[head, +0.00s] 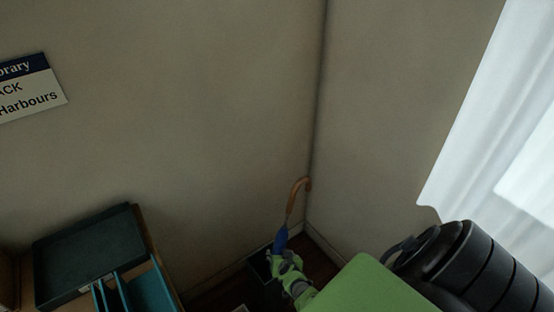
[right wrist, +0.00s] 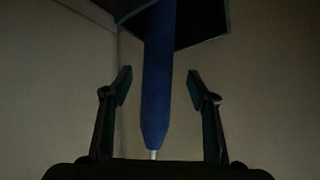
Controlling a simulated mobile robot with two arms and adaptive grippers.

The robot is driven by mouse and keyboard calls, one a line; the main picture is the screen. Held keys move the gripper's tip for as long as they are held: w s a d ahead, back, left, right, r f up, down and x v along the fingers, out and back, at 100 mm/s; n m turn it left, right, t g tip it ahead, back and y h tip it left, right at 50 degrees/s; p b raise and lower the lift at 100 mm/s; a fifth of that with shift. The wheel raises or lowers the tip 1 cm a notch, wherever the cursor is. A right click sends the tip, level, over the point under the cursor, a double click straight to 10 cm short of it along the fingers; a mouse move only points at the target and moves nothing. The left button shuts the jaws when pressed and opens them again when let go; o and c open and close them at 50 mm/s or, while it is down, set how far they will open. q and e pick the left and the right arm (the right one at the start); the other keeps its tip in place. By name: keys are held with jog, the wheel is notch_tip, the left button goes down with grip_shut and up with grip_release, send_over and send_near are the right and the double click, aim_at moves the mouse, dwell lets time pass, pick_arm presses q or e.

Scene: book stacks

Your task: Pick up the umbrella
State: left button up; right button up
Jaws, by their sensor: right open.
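The umbrella has a curved wooden handle (head: 296,192) and a blue furled body (head: 280,240). It stands upright, slightly tilted, in a dark stand (head: 260,266) in the room's corner. In the right wrist view the blue umbrella (right wrist: 158,85) runs down the middle, ending in a short pale shaft, with the dark stand (right wrist: 205,28) at the top. My right gripper (head: 284,262) is at the umbrella just below its handle in the head view. Its two fingers (right wrist: 158,88) are open, one on each side of the blue body, with a gap on both sides. My left gripper is not in view.
A cabinet top with a dark tray (head: 90,255) and teal folders or books (head: 140,290) stands at the lower left. Walls meet right behind the umbrella. A white curtain (head: 495,110) hangs at the right. A sign (head: 30,88) is on the left wall.

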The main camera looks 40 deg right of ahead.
aim_at(280, 251)
jog(key=shift+w+d+f, duration=0.2)
jog(key=shift+w+f, duration=0.05)
jog(key=shift+f, duration=0.05)
jog(key=b+x, duration=0.4)
jog(key=shift+w+d, duration=0.1)
jog(key=shift+d, duration=0.15)
jog(key=shift+w+d+f+b, duration=0.1)
jog(key=shift+w+d+b, duration=0.1)
jog(key=shift+b, duration=0.25)
grip_shut()
